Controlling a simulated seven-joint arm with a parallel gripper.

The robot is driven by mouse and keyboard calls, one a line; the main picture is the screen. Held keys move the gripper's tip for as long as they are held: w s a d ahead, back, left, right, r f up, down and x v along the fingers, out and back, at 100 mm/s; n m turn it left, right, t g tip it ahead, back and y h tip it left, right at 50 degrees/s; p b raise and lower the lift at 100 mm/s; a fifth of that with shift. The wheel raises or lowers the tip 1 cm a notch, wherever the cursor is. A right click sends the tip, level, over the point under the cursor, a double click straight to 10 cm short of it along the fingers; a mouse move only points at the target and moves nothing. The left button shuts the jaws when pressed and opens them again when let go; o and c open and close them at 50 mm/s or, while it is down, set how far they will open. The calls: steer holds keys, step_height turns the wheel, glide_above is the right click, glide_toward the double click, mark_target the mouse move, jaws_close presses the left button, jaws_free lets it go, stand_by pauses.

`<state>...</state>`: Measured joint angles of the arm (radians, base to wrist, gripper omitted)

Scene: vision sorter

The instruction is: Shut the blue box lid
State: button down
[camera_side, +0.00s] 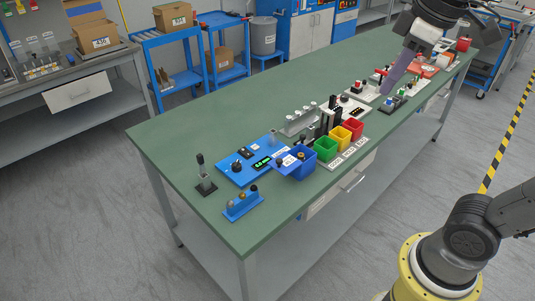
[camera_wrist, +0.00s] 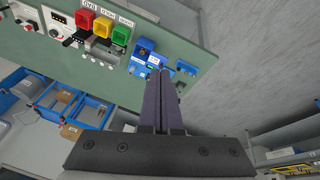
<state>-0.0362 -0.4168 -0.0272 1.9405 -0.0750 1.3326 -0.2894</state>
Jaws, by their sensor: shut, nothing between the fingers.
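The blue box (camera_side: 303,165) stands at the left end of a row of coloured bins on the green bench. Its blue lid (camera_side: 285,171) appears to be folded open to the left, over the edge of a blue panel. In the wrist view, the blue box (camera_wrist: 146,44) is just beyond my fingertips; its lid cannot be told apart there. My gripper (camera_side: 387,92) is shut and empty, above the right part of the bench, well apart from the box. In the wrist view, the purple fingers of my gripper (camera_wrist: 160,72) lie together and hide part of the blue panel.
Green (camera_side: 326,149), yellow (camera_side: 340,137) and red (camera_side: 354,129) bins stand right of the blue box. A blue panel (camera_side: 236,174) with controls lies to its left. A small blue rack (camera_side: 241,205) and a dark upright post (camera_side: 203,175) are further left.

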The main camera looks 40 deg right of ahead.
steer(key=w+a+r+n+g, duration=0.1)
steer(key=w+r+n+g, duration=0.15)
steer(key=w, duration=0.65)
steer(key=g+h, duration=0.1)
glide_above(274, 166)
steer(key=s, duration=0.4)
step_height(274, 166, down, 2)
steer(key=f, duration=0.1)
steer(key=w+a+f+n+g, duration=0.2)
steer(key=w+a+f, duration=0.2)
steer(key=w+f, duration=0.5)
step_height(274, 166, down, 10)
steer(key=w+a+g+h, duration=0.1)
steer(key=w+a+h, duration=0.1)
steer(key=a, duration=0.1)
steer(key=shift+n, duration=0.35)
steer(key=shift+s+d+f, duration=0.9)
steer(key=shift+s+f, duration=0.05)
steer(key=shift+f, duration=0.55)
steer(key=shift+s+d+f, duration=0.95)
steer(key=shift+f, duration=0.6)
steer(key=shift+s+d+f, duration=0.9)
steer(key=shift+s+f, duration=0.05)
steer(key=shift+f, duration=0.55)
